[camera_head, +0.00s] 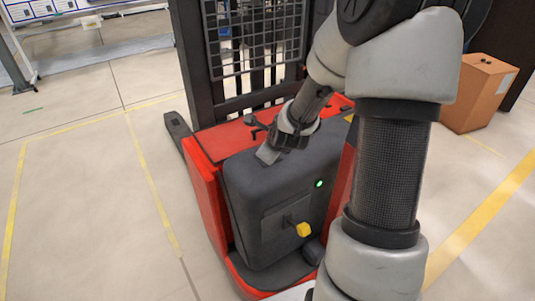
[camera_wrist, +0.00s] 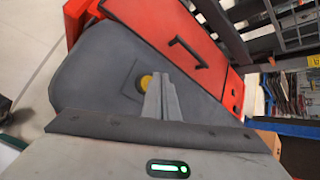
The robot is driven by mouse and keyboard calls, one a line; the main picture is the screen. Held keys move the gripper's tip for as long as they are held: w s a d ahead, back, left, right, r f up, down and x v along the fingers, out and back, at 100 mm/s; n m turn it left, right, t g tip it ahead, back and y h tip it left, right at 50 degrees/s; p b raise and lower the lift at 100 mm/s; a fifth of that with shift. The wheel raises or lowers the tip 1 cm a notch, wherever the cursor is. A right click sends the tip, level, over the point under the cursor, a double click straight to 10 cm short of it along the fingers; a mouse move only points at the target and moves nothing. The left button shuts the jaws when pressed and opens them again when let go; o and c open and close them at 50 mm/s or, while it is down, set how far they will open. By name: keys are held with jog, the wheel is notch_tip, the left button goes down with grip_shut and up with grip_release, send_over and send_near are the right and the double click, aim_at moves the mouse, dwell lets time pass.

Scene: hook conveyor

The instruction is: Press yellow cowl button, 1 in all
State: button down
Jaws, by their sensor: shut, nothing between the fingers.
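A round yellow button (camera_wrist: 145,81) sits in a darker square patch on the grey cowl (camera_wrist: 95,75) of a red pallet truck. In the wrist view, the fingers of my gripper (camera_wrist: 160,82) are shut together and partly cover the button's right side. In the head view, my gripper (camera_head: 267,156) points down at the top of the cowl (camera_head: 262,185), close to its surface. The round button does not show there. I cannot tell whether the fingertips touch the button.
A yellow knob (camera_head: 304,230) sticks out from the cowl's rear panel, with a green light (camera_head: 319,183) above it. The truck's black mast and mesh guard (camera_head: 255,35) rise behind my arm. A cardboard box (camera_head: 480,92) stands at right. The floor at left is clear.

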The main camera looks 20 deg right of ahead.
jog(key=shift+f+b, duration=0.4)
jog(key=shift+f+b, duration=0.4)
jog(key=shift+f, duration=0.1)
dwell(0.8)
jog(key=shift+r, duration=0.15)
jog(key=shift+r+p, duration=0.65)
jog(key=shift+r, duration=0.1)
notch_tip(320, 180, up, 5)
jog(key=p, duration=0.4)
dwell(0.8)
